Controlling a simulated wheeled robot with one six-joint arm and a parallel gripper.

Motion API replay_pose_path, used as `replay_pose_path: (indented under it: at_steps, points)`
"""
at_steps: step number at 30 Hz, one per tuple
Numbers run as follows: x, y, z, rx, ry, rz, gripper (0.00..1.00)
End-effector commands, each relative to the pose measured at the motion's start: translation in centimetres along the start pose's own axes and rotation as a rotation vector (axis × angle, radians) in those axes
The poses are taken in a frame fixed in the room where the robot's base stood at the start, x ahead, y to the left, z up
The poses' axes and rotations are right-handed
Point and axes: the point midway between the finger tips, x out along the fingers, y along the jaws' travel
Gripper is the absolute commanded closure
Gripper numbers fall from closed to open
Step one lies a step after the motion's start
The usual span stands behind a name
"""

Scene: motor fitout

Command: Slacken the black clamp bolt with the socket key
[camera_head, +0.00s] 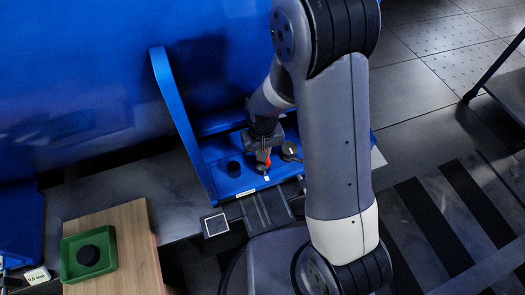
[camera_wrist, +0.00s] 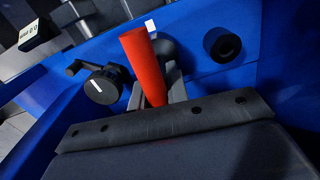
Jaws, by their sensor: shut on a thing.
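My gripper (camera_head: 264,146) is over the blue bracket plate (camera_head: 222,184) and points down at it. It is shut on a red handle (camera_wrist: 145,66), seemingly the socket key's; the handle also shows in the head view (camera_head: 267,161). The key's working end is hidden, so I cannot tell whether it sits on a bolt. A dark rounded part (camera_wrist: 167,47) stands just behind the handle. A black cylinder (camera_wrist: 221,44) stands apart on the plate, also in the head view (camera_head: 233,168). I cannot tell which black part is the clamp bolt.
A black knob with a white mark (camera_wrist: 103,87) and a side arm stands beside the handle. A blue upright (camera_head: 177,110) rises left of my gripper. A green tray (camera_head: 66,268) holding a black round piece (camera_head: 88,255) sits on a wooden board (camera_head: 140,250) at lower left.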

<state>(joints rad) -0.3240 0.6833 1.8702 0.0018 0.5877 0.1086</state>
Motion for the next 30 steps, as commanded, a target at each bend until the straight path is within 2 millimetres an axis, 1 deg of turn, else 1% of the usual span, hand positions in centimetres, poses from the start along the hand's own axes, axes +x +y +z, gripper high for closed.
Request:
replay_pose_path:
  at_steps: [3,11,18,21,30]
  points:
    - [-0.04,-0.01,-0.03,-0.035,0.001,0.0,1.0]
    - [-0.04,-0.01,-0.04,-0.05,0.001,0.0,1.0]
    - [-0.05,-0.02,-0.03,-0.238,0.0,0.0,1.0]
    - [-0.04,-0.02,-0.03,-0.276,0.001,0.0,1.0]
    - [-0.04,-0.03,-0.03,-0.299,0.001,0.0,1.0]
